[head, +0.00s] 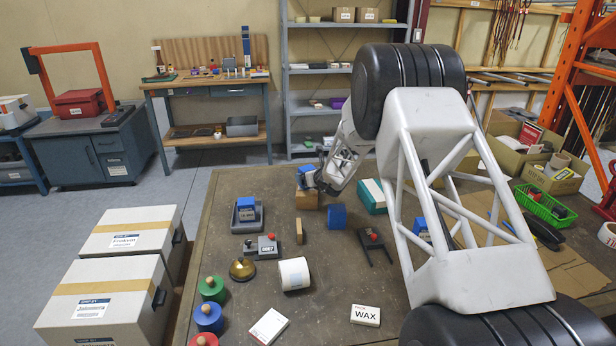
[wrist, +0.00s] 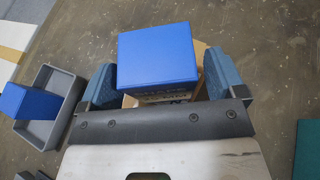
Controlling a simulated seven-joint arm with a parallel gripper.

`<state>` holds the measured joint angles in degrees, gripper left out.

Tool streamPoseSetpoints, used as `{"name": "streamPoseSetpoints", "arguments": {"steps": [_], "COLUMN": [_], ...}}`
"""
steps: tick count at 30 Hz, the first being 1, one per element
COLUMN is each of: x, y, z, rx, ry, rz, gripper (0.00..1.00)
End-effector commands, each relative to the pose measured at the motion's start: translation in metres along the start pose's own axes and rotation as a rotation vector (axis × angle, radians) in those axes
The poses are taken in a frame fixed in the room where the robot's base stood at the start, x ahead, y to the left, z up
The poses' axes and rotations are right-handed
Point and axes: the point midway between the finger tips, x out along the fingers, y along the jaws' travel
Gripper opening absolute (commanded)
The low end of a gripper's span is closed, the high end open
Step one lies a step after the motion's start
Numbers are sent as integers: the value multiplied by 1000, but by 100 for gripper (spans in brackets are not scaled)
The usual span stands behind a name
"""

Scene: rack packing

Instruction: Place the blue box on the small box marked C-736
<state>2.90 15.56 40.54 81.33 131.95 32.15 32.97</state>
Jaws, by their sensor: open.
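A blue box (wrist: 157,55) rests on top of a small tan box (wrist: 184,98) in the wrist view. Dark print shows on the tan box, but I cannot read it as C-736. In the head view the tan box (head: 306,199) stands on the table, with the blue box above it partly hidden by my gripper (head: 312,178). My gripper (wrist: 163,85) is open, its two blue-padded fingers on either side of the blue box, with a visible gap at the right.
Another blue box (head: 337,215) stands to the right on the table. A grey tray (head: 235,223) holding a blue block is to the left; it also shows in the wrist view (wrist: 70,83). A green-and-white box (head: 372,198) and a white roll (head: 293,274) are nearby.

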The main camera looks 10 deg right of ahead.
Motion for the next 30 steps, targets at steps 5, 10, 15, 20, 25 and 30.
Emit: {"name": "streamPoseSetpoints", "arguments": {"steps": [5,10,15,20,25,30], "x": [-19,-38,-58,-76,-92,-102], "y": [0,-1,0,0,-1,0], "z": [0,0,0,0,0,0], "rx": [0,0,0,0,0,0], "ry": [0,-1,-1,0,0,-1], "rz": [0,-1,-1,-1,-1,0], "gripper": [89,89,89,89,89,89]}}
